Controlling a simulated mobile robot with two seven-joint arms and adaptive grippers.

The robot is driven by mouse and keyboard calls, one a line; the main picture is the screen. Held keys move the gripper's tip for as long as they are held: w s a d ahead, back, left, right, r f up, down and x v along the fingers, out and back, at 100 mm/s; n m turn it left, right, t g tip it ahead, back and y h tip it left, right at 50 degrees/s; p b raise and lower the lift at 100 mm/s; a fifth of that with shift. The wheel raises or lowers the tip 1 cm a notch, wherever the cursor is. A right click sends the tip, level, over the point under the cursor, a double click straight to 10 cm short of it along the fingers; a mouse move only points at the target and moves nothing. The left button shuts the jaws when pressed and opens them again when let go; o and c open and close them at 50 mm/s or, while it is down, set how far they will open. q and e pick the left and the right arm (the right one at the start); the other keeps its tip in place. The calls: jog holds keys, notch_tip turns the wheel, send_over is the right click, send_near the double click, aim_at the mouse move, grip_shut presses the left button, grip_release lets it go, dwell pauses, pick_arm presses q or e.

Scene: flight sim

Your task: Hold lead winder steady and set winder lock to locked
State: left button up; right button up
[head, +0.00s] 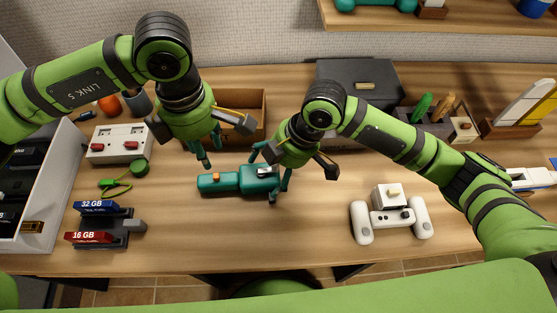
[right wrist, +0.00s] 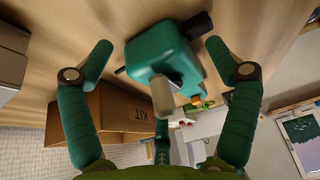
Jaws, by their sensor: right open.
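The lead winder (head: 245,187) looks like the long teal device lying on the table in the middle. It has a small orange switch (head: 216,177) on its left part and a pale grey lever (head: 264,172) on its right block. I cannot tell which is the winder lock. My right gripper (head: 270,176) is open over the right block. In the right wrist view the block (right wrist: 165,50) shows between its spread fingers (right wrist: 157,58), with the pale lever (right wrist: 163,97) facing the camera. My left gripper (head: 208,155) hangs above the left part, apart from it; its opening is unclear.
An open cardboard box (head: 255,103) stands behind the winder. A white box with red switches (head: 120,143) and a dock with memory modules (head: 105,225) are at left. A white controller (head: 390,218) lies at right. Table in front of the winder is clear.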

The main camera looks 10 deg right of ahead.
jog(key=shift+c, duration=0.4)
jog(key=c, duration=1.3)
pick_arm(q)
jog(key=shift+s, duration=0.1)
pick_arm(e)
jog(key=shift+s+f, duration=0.1)
jog(key=shift+c, duration=0.9)
pick_arm(q)
jog(key=shift+c, duration=0.2)
